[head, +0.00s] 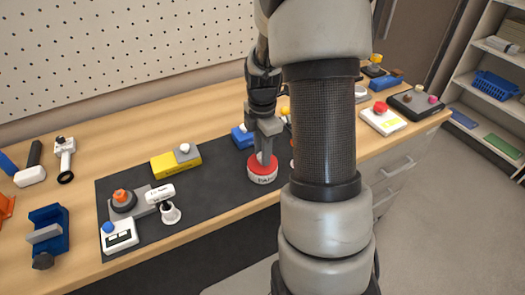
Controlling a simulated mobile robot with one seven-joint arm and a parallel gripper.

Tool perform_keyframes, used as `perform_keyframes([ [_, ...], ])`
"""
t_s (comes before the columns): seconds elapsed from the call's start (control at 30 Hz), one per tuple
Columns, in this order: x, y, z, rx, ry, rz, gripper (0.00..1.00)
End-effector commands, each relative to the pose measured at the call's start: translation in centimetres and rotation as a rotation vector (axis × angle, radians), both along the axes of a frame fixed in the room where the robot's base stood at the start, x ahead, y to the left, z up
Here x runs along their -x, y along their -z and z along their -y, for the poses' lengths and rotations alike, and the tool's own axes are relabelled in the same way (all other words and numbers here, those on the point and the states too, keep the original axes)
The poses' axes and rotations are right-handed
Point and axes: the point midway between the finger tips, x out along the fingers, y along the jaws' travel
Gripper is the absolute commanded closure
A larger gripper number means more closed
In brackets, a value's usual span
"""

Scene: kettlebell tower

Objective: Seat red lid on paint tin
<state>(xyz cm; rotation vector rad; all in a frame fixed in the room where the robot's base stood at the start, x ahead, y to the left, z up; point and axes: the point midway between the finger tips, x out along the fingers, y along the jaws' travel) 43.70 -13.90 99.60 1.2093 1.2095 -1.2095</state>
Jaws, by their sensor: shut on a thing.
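The paint tin (263,178) is a short round tin with a white, lettered side. It stands on the dark mat near the middle of the head view. The red lid (254,161) is at its top, directly under my gripper (265,155). My gripper points down and is shut on the red lid. The fingers hide part of the lid, and I cannot tell whether it is fully seated or level on the rim.
On the mat (222,197), a yellow block (176,162) and a white device (119,235) stand left of the tin. A blue box (242,137) is just behind it. My arm hides the bench to its right. A red-buttoned box (383,118) stands farther right.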

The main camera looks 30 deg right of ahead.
Motion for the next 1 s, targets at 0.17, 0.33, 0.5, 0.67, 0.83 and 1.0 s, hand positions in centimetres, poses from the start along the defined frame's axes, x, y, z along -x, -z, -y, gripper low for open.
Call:
perform_keyframes([
  [0.17,0.01,0.45,0.0,0.0,0.0,0.0,0.99],
  [0.33,0.0,0.48,0.01,0.0,0.0,0.0,0.59],
  [0.5,0.0,0.48,0.01,0.0,0.0,0.0,0.53],
  [0.67,0.0,0.48,0.0,0.0,0.0,0.0,0.59],
  [0.83,0.0,0.48,0.01,0.0,0.0,0.0,0.59],
  [1.0,-0.01,0.09,0.01,0.0,0.0,0.001,0.59],
])
